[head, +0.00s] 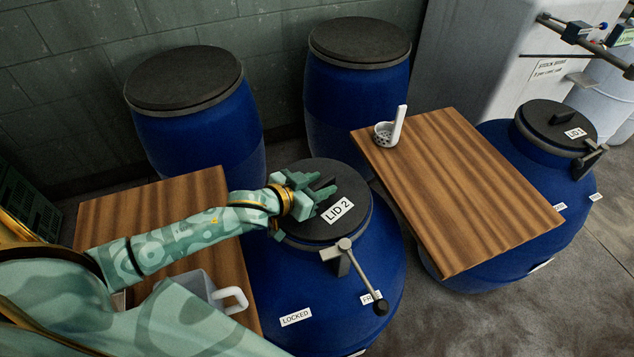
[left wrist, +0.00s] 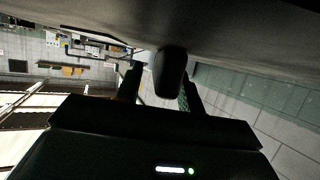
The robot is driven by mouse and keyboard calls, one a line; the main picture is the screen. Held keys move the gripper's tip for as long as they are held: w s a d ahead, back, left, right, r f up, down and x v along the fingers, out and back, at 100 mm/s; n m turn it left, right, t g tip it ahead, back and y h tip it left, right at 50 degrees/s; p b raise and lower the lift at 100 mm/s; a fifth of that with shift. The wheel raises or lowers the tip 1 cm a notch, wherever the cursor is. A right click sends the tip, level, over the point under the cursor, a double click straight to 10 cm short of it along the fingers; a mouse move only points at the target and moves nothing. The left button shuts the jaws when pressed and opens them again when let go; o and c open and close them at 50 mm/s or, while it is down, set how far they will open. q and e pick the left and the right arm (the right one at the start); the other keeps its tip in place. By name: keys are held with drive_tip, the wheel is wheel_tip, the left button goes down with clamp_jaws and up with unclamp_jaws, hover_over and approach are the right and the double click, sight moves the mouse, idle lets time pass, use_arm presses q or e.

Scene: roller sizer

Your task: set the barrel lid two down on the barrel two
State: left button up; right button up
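Lid two (head: 312,228), a dark round disc labelled "LID 2", lies over the top of the blue barrel two (head: 270,270). It looks level; I cannot tell whether it is fully seated. My left gripper (head: 322,191) is above the lid, its fingers spread around the handle area. In the left wrist view, a dark handle (left wrist: 171,75) projects from the grey lid surface (left wrist: 230,30) between the two fingers, with a visible gap at the left finger. The handle is mostly hidden in the head view. My right gripper is out of view.
Barrel two's clamp lever (head: 362,274) points down toward the "FREE" label; a "LOCKED" label sits left. Wooden tables flank it, the right one (head: 460,190) holding a white scoop (head: 388,132). A white jug (head: 212,290) and other blue barrels (head: 205,130) stand around.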

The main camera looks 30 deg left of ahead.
use_arm(q)
drive_tip(key=shift+r, duration=0.8)
drive_tip(key=p+v, duration=0.1)
drive_tip(key=v, duration=0.5)
drive_tip(key=p+v, duration=0.2)
drive_tip(key=v, duration=0.4)
drive_tip(key=shift+f, duration=0.25)
